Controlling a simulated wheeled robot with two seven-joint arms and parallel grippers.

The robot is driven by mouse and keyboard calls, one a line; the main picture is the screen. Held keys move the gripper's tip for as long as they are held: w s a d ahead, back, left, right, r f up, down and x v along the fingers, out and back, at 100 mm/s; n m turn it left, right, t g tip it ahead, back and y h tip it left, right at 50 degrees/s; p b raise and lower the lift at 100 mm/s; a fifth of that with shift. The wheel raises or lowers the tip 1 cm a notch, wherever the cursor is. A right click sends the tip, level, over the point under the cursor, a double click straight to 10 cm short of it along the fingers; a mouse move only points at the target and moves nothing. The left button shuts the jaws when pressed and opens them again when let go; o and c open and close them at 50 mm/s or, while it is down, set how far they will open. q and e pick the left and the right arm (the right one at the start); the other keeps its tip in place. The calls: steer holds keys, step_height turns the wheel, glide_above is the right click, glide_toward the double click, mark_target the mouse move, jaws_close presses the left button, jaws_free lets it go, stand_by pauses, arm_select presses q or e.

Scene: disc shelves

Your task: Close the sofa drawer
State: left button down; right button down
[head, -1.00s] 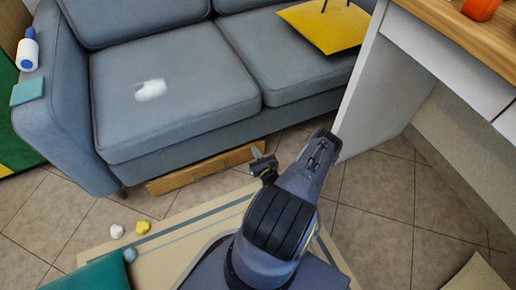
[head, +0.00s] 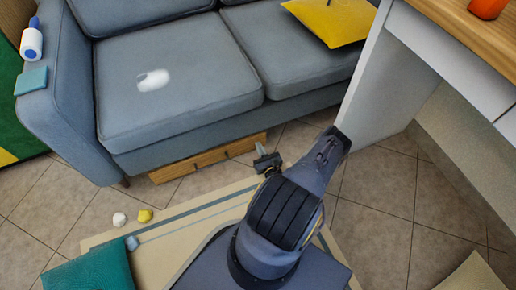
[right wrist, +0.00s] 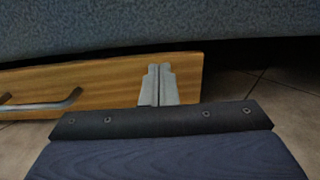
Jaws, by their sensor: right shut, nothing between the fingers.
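The grey sofa (head: 180,75) stands at the back. Its wooden drawer (head: 205,155) is low beneath the seat, its front showing below the sofa's lower edge. How far it stands out I cannot tell exactly. In the right wrist view the drawer front (right wrist: 105,78) has a metal bar handle (right wrist: 45,104) at left. My right gripper (head: 258,150) is shut and empty, at the drawer's right end. In the right wrist view its joined fingertips (right wrist: 158,72) overlap the drawer front; whether they touch it is unclear. My left gripper is out of view.
A white desk (head: 385,85) stands at the right. A beige striped rug (head: 205,220), a teal cushion (head: 95,270) and small white (head: 119,219) and yellow (head: 145,216) lumps lie on the floor. Bare tile (head: 50,205) is free at the left.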

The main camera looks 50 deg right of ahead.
steer(key=p+v, duration=0.3)
steer(key=v, duration=0.7)
steer(key=shift+s+a, duration=0.2)
steer(key=shift+s, duration=0.15)
steer(key=shift+a+f, duration=0.1)
